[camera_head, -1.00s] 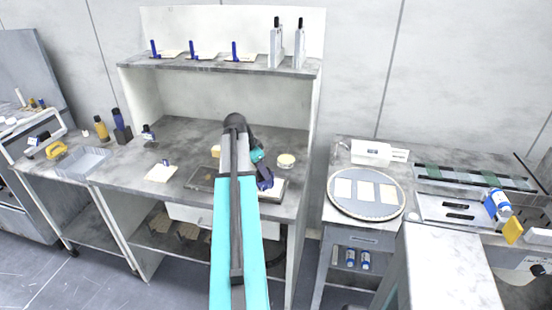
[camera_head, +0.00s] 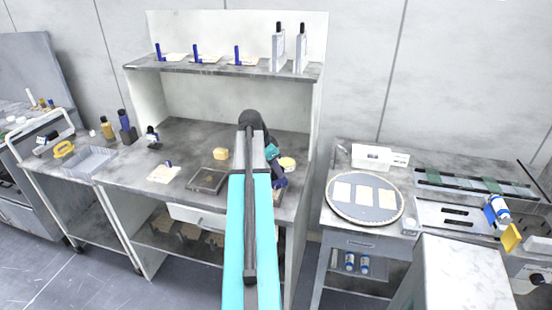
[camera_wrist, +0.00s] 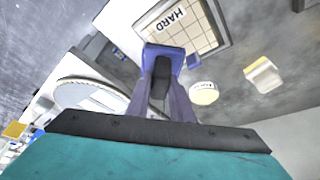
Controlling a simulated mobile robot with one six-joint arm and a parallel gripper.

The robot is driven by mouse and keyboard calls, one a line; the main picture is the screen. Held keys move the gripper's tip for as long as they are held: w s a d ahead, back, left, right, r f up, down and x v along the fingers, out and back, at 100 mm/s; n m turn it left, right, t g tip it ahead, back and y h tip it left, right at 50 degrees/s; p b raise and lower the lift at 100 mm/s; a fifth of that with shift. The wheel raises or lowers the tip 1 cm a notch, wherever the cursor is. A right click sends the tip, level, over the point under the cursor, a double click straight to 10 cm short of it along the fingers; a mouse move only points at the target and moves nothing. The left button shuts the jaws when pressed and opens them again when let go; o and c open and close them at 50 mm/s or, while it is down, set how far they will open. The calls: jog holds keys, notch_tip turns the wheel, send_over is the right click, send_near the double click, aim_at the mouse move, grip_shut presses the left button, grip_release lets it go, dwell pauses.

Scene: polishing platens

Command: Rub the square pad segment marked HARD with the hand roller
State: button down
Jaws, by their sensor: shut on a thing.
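The square pad segment marked HARD (camera_wrist: 188,28) lies on the bench. It has a cream face with grid lines and a white label, and is cut off at the top of the wrist view. In the head view my arm hides most of it. My gripper (camera_wrist: 163,75) is shut on a dark handle between its blue fingers, apparently the hand roller (camera_wrist: 162,66). The held thing overlaps the pad's near edge in the wrist view; I cannot tell whether it touches. In the head view my gripper (camera_head: 278,181) is over the bench's front right part.
A round yellowish dish (camera_head: 287,164) and a yellow block (camera_head: 220,154) stand close by. A dark flat tray (camera_head: 207,180) lies to the left. The shelf unit's side wall (camera_head: 311,120) rises on the right. Beyond it is a round platen (camera_head: 364,215) with pale rectangles.

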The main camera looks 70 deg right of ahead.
jog(key=shift+r+p, duration=1.1)
jog(key=shift+r, duration=1.35)
jog(key=shift+w, duration=0.2)
jog(key=shift+w+a, duration=0.1)
jog(key=shift+w, duration=0.1)
jog(key=w+a+n+t+b, duration=0.2)
jog(key=w+a+n, duration=0.4)
jog(key=w+a, duration=0.8)
jog(key=w+a+n+t+b, duration=0.25)
jog(key=w+a+n, duration=0.35)
jog(key=w+a, duration=0.85)
jog(key=w+a+n+t+y+b, duration=0.1)
jog(key=w+a+n, duration=0.3)
jog(key=a, duration=0.8)
jog(key=w+a+n+t+y+b, duration=0.1)
jog(key=w+a+n, duration=0.4)
jog(key=a, duration=0.7)
jog(key=w+a+n+t+y+b, duration=0.1)
jog(key=w+a+n, duration=0.3)
jog(key=a, duration=0.9)
jog(key=shift+w+n+b, duration=0.4)
jog(key=shift+w+b, duration=0.2)
jog(key=shift+w, duration=0.4)
jog(key=shift+d+r, duration=0.1)
